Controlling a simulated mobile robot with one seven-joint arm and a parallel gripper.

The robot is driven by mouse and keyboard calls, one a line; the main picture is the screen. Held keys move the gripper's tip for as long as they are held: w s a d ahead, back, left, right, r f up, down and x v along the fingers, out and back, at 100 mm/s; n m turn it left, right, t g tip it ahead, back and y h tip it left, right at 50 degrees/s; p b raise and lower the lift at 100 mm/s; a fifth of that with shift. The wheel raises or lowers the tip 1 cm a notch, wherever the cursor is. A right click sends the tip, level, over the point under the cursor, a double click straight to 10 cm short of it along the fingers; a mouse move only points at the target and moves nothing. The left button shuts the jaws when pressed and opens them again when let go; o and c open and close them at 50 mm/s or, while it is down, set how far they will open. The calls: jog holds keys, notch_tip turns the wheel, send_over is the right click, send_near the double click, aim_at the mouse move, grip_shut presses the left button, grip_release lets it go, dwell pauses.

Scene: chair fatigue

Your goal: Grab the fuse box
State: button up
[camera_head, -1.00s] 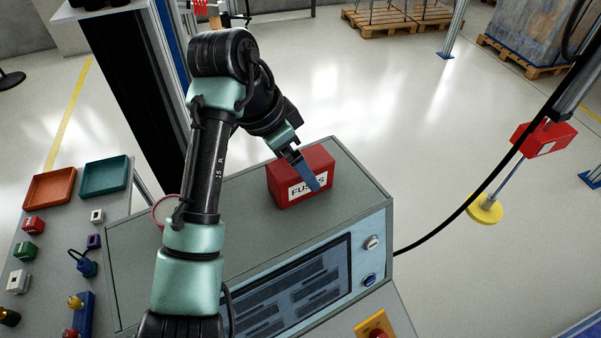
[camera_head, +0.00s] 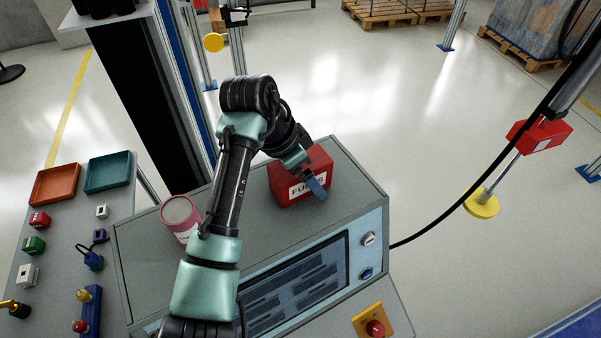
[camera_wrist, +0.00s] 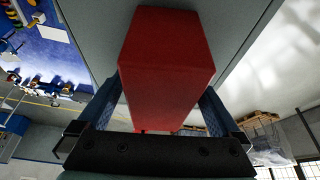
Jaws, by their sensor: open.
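The red fuse box (camera_head: 298,178), with a white label reading "FUSES", stands on top of the grey control cabinet (camera_head: 250,215) in the head view. My gripper (camera_head: 316,183) is at the box, with one blue finger visible across its front near the label's right end. In the wrist view the red fuse box (camera_wrist: 167,65) fills the middle, and my gripper (camera_wrist: 165,105) is open with one blue finger on each side of it. The other finger is hidden in the head view. I cannot tell whether the fingers touch the box.
A pink-and-white round container (camera_head: 181,217) stands on the cabinet left of my arm. The cabinet's front has a screen (camera_head: 295,290), knobs and a red button (camera_head: 375,328). A side table at left holds orange (camera_head: 55,185) and green (camera_head: 108,172) trays.

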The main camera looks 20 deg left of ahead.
jog(key=shift+f, duration=0.15)
jog(key=shift+c, duration=0.2)
grip_shut()
dwell(0.5)
